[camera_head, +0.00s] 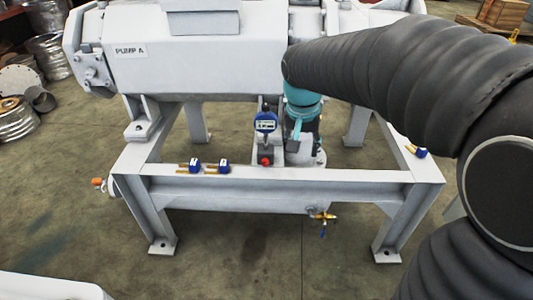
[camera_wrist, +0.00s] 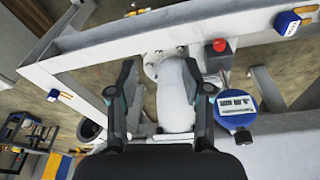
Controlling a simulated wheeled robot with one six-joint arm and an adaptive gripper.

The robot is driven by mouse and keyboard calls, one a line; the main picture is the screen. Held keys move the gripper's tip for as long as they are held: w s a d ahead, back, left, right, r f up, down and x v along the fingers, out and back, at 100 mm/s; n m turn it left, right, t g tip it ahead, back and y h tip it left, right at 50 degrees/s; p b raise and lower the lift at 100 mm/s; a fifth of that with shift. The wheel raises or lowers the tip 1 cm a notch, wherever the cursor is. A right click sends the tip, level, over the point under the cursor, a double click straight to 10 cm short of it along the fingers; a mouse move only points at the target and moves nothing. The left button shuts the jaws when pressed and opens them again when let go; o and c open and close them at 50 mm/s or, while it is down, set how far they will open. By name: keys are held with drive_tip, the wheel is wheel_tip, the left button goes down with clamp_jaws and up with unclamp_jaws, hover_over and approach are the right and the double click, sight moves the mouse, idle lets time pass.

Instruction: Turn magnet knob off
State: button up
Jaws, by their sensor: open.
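The red knob (camera_head: 265,160) sits on the front of the dark magnetic base below a blue dial gauge (camera_head: 265,122) on the pump frame. In the wrist view the knob (camera_wrist: 219,45) is at upper right, with the gauge (camera_wrist: 236,105) below it. My gripper (camera_head: 304,136) is to the right of the knob and gauge in the head view, pointing down. In the wrist view my gripper (camera_wrist: 160,72) is open and empty, and the knob lies outside the right finger, apart from it. Which way the knob is turned cannot be seen.
A grey frame beam (camera_head: 290,180) runs in front of the knob. The PUMP A body (camera_head: 200,65) overhangs behind. A brass valve (camera_head: 323,216) hangs below the beam.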

sight(266, 162)
drive_tip(key=w+a+n+t+y, duration=0.2)
drive_tip(key=a+t+y, duration=0.1)
drive_tip(key=a+y, duration=0.15)
drive_tip(key=shift+h, duration=0.45)
drive_tip(key=x, duration=0.4)
drive_tip(key=b+x, duration=0.1)
drive_tip(key=x, duration=0.4)
drive_tip(key=b+x, duration=0.1)
drive_tip(key=x, duration=0.4)
drive_tip(key=shift+s+a+f, duration=0.15)
drive_tip(key=shift+s+a, duration=0.1)
drive_tip(key=shift+a, duration=0.2)
clamp_jaws()
